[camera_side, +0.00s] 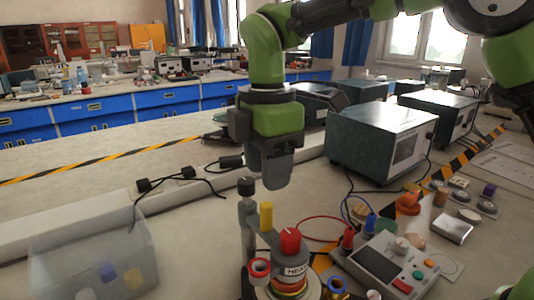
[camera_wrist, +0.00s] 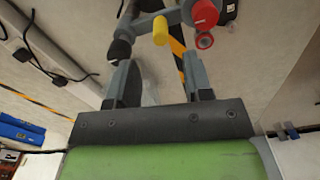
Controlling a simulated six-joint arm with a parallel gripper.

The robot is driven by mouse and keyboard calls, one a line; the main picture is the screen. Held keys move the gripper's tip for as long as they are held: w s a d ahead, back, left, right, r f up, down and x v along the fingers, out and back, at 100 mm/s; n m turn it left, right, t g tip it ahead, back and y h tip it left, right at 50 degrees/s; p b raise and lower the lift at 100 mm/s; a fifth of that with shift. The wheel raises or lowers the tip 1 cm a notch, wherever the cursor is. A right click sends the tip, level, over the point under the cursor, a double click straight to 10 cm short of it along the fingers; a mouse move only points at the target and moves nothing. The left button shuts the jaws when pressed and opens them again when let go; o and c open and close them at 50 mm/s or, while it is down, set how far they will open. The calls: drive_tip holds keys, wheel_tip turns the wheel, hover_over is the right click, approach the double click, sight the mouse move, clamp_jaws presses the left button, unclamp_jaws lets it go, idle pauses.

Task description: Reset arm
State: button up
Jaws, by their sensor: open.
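My gripper (camera_side: 278,178) hangs from the green arm, pointing down, in the upper middle of the side view. In the wrist view its two grey fingers (camera_wrist: 162,85) stand apart with nothing between them. Below it in the side view is a bench device with a red knob (camera_side: 290,241), a yellow cylinder (camera_side: 266,217) and a grey post with a black cap (camera_side: 246,187). The wrist view also shows the red knob (camera_wrist: 205,14) and the yellow cylinder (camera_wrist: 160,31), beyond the fingertips. The gripper looks clear of all of them.
A clear bin (camera_side: 95,262) with coloured pieces stands at the lower left. A control box with buttons (camera_side: 383,265) and several small parts lie at the right. Instrument boxes (camera_side: 380,140) stand behind. Black cables (camera_side: 180,175) cross the bench at left.

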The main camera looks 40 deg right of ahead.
drive_tip(key=shift+r, duration=1.05)
drive_tip(key=shift+d+r, duration=0.1)
drive_tip(key=s+d+r+m+t+y, duration=0.2)
drive_tip(key=s+d+r+m+t, duration=0.4)
drive_tip(key=s+d+m, duration=0.55)
drive_tip(key=s+f+m+t, duration=0.1)
drive_tip(key=s+f+m, duration=0.1)
drive_tip(key=s+m, duration=0.5)
drive_tip(key=shift+d+f+m, duration=0.15)
drive_tip(key=shift+d+m, duration=0.1)
drive_tip(key=shift+m, duration=0.8)
